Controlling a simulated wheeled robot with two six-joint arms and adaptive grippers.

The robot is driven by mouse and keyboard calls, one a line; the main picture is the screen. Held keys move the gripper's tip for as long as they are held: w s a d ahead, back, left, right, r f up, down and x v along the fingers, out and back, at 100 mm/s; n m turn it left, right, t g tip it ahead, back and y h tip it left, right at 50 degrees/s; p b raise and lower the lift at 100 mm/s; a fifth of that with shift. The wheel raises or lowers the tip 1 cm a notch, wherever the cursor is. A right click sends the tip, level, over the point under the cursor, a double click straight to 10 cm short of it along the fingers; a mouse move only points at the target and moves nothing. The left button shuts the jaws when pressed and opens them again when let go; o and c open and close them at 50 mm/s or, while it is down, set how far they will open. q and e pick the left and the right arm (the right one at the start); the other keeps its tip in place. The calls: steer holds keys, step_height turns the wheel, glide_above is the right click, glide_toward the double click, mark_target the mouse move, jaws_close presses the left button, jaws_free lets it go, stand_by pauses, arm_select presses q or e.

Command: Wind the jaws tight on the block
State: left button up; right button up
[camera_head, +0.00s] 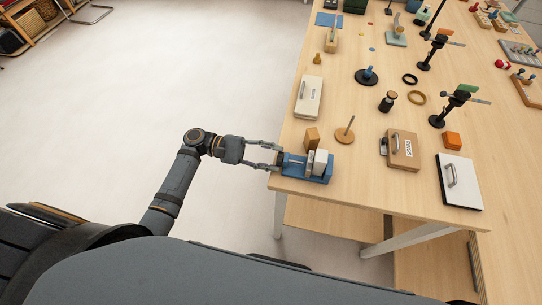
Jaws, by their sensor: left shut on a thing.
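A small vise with a blue base (297,175) stands at the near left corner of the wooden table. Its pale grey jaws (319,162) sit on the right part of the base. A wooden block (312,138) shows at the vise's far side; I cannot tell whether it is between the jaws or behind them. My left gripper (278,158) reaches in from the left and is shut on the vise's handle at the left end of the base. The handle is mostly hidden by the fingers. My right gripper is not in view.
A round wooden base with a peg (345,134) stands right of the vise. A white box with a handle (308,97) lies behind it. A tan case (402,150), an orange cube (452,141) and a white panel (460,181) are further right. Open floor lies left of the table.

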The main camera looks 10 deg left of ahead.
arm_select(q)
steer(key=o, duration=1.2)
steer(key=shift+c, duration=0.2)
